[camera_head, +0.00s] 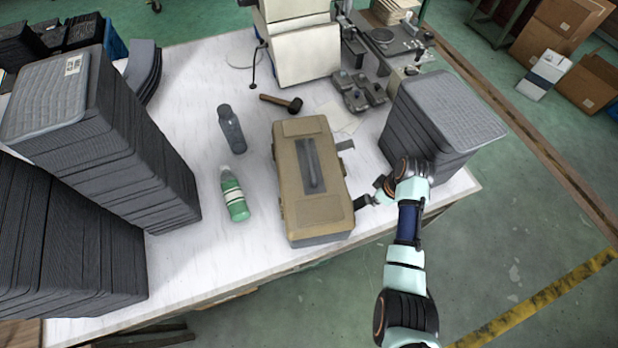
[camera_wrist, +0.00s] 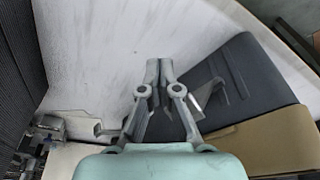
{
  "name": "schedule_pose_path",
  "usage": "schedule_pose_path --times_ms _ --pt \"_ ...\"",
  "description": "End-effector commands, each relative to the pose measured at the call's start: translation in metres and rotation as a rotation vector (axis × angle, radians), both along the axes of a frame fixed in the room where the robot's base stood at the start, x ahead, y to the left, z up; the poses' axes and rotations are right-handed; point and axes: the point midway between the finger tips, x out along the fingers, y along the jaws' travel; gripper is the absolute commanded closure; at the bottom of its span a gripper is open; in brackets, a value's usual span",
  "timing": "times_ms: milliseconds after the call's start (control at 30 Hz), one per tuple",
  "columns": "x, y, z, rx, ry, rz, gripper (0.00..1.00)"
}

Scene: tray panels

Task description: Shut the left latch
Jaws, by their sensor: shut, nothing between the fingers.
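A tan toolbox (camera_head: 325,212) with a grey base and a grey handle on its lid lies closed on the white table. Two dark latches stick out from its right side in the head view. The near one (camera_head: 362,202), apparently the left latch, is beside my gripper (camera_head: 376,198); the far one (camera_head: 345,146) is further up that side. In the wrist view my gripper (camera_wrist: 160,68) is shut and empty, with its fingertips just left of a grey latch plate (camera_wrist: 207,92) that stands out from the toolbox's dark side (camera_wrist: 245,75). I cannot tell whether they touch.
A grey panel stack (camera_head: 440,115) stands right of the toolbox, close to my arm. A green bottle (camera_head: 234,197), a grey bottle (camera_head: 231,130) and a mallet (camera_head: 283,103) lie to its left and behind. Tall panel stacks (camera_head: 105,140) fill the left side. Table (camera_head: 190,250) near the toolbox's front is clear.

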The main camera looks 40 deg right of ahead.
Motion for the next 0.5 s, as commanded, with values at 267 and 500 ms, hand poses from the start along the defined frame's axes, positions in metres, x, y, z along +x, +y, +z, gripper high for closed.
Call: schedule_pose_path --times_ms 267,500 --pt "0.0006 0.0009 0.0023 -0.001 0.000 0.000 1.00" --pt "0.0024 0.0043 0.0060 -0.002 0.000 0.000 1.00"
